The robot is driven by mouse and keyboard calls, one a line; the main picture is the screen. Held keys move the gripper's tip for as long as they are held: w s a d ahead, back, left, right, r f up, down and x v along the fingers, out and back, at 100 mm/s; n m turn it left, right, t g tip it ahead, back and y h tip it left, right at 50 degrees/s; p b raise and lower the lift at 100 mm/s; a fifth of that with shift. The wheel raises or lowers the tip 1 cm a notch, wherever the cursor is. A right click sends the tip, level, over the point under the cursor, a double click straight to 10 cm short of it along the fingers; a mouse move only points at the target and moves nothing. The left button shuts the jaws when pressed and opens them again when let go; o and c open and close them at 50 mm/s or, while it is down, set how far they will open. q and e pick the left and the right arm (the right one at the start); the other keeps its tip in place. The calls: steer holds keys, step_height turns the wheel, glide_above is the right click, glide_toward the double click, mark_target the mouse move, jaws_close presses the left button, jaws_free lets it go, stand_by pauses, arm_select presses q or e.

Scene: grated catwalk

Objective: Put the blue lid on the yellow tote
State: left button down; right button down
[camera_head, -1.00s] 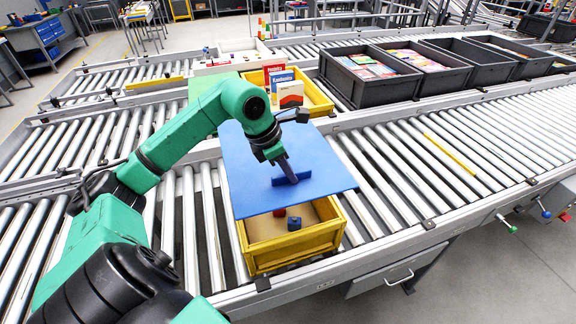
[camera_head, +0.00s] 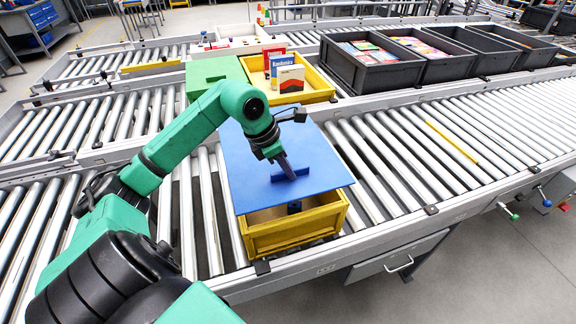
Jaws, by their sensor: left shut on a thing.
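The blue lid (camera_head: 322,180) is a flat sheet with a raised handle in its middle. My left gripper (camera_head: 286,170) is shut on that handle from above. The lid lies over most of the yellow tote (camera_head: 292,236), which stands on the near roller conveyor. A strip of the tote's near end stays uncovered, with a dark item (camera_head: 294,207) partly visible inside. I cannot tell whether the lid touches the rim. My right gripper is not in view.
Behind stand another yellow tote (camera_head: 318,98) with upright boxes, a green lid-like panel (camera_head: 214,76) and a row of dark grey crates (camera_head: 372,80). Bare rollers (camera_head: 440,160) lie to the right. A yellow strip (camera_head: 452,142) lies on them.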

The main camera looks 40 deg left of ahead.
arm_select(q)
steer(key=shift+w+d, duration=0.1)
step_height(320, 180, down, 3)
steer(key=shift+f+b, duration=0.1)
steer(key=shift+b, duration=0.4)
